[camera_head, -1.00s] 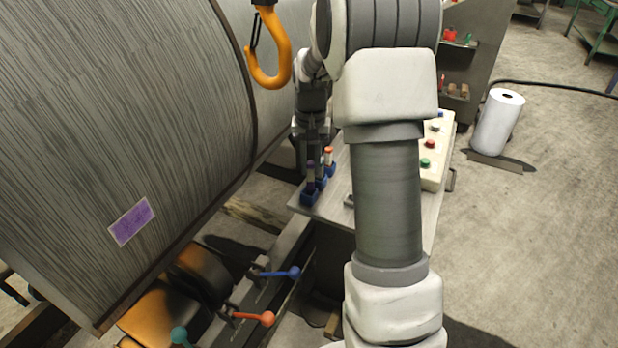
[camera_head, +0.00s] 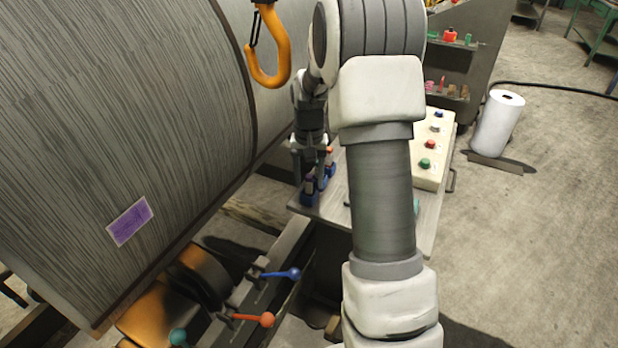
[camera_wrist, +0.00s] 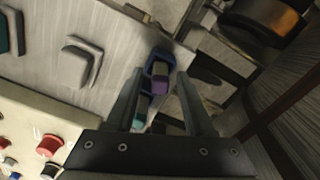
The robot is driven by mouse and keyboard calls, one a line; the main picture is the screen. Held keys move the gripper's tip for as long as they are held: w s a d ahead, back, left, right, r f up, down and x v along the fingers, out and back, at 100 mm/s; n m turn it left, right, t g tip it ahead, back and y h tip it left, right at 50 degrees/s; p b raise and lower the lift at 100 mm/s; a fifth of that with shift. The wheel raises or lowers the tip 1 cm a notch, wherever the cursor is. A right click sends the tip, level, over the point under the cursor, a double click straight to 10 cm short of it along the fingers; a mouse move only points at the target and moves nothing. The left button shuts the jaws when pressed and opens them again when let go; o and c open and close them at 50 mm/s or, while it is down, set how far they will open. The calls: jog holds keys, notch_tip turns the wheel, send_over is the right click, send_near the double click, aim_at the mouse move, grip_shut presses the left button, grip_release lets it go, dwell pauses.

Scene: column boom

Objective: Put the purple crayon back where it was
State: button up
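The purple crayon (camera_head: 309,185) stands in a blue holder (camera_head: 303,200) at the left edge of the grey bench. In the wrist view the purple crayon (camera_wrist: 159,88) and the blue holder (camera_wrist: 155,57) show between my fingers. My gripper (camera_head: 310,168) points down around the crayon. In the wrist view my gripper (camera_wrist: 160,85) is open, with gaps visible beside the crayon. How deep the crayon sits in its holder is hard to tell. A purple scribbled patch (camera_head: 131,221) is on the big grey drum (camera_head: 110,110) at left.
An orange-topped crayon (camera_head: 329,152) stands behind the purple one; a teal one (camera_wrist: 141,112) shows in the wrist view. A button box (camera_head: 432,150) is on the bench (camera_head: 425,212). An orange hook (camera_head: 270,60) hangs near my arm. Colored levers (camera_head: 265,319) are below the drum.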

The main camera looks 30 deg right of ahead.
jog(key=shift+r, duration=0.1)
notch_tip(320, 180, up, 12)
jog(key=p, duration=0.1)
jog(key=shift+p, duration=0.3)
dwell(0.6)
